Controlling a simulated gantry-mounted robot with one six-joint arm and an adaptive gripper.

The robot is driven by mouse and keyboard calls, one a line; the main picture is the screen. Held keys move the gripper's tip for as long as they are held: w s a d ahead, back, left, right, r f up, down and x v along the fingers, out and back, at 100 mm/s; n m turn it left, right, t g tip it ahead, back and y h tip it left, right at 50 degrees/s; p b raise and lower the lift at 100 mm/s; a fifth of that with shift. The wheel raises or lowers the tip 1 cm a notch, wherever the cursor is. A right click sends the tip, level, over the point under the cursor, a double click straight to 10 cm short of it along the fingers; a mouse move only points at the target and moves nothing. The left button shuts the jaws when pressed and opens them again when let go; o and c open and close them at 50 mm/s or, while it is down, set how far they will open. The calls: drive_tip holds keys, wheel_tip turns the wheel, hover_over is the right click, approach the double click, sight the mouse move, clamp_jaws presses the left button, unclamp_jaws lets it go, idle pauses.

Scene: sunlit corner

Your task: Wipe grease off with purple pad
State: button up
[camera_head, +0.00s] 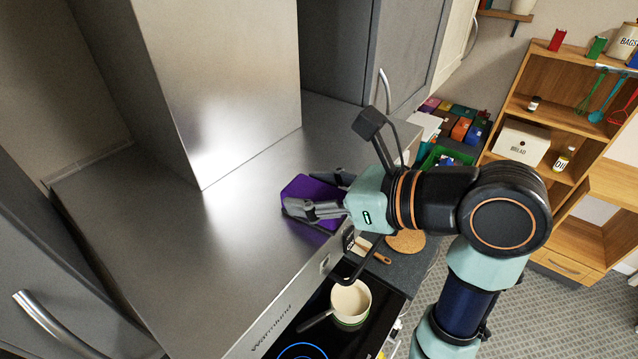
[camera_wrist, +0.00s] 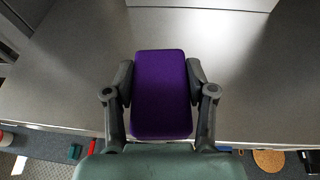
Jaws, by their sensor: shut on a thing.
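The purple pad (camera_head: 311,189) is a block at the top of the steel range hood (camera_head: 255,245), near its front edge. My gripper (camera_head: 315,190) is shut on it, one finger along each side. In the wrist view the purple pad (camera_wrist: 162,92) sits between both fingers of my gripper (camera_wrist: 161,88), its broad face toward the camera. The hood's grey surface (camera_wrist: 75,70) lies beyond the pad. I cannot tell whether the pad touches the surface. A bright glare patch lies on the hood near the chimney; I see no distinct grease mark.
The steel chimney (camera_head: 225,90) rises from the hood behind the pad. Below the hood's front edge are a cooktop with a cream pot (camera_head: 350,302) and a counter with a round cork mat (camera_head: 405,242). A wooden shelf (camera_head: 560,130) stands at the right.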

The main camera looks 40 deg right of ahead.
sight(295, 181)
drive_tip(key=shift+w+a+r, duration=0.1)
drive_tip(key=shift+w+a, duration=0.2)
drive_tip(key=shift+w, duration=0.55)
drive_tip(key=shift+w+a, duration=0.3)
drive_tip(key=shift+w, duration=0.55)
drive_tip(key=shift+w+a, duration=0.4)
drive_tip(key=shift+w, duration=0.75)
drive_tip(key=shift+w+a, duration=0.35)
drive_tip(key=shift+w, duration=0.75)
drive_tip(key=shift+w+a, duration=0.4)
drive_tip(key=shift+w, duration=0.75)
drive_tip(key=shift+r, duration=2.9)
wheel_tip(295, 181, up, 3)
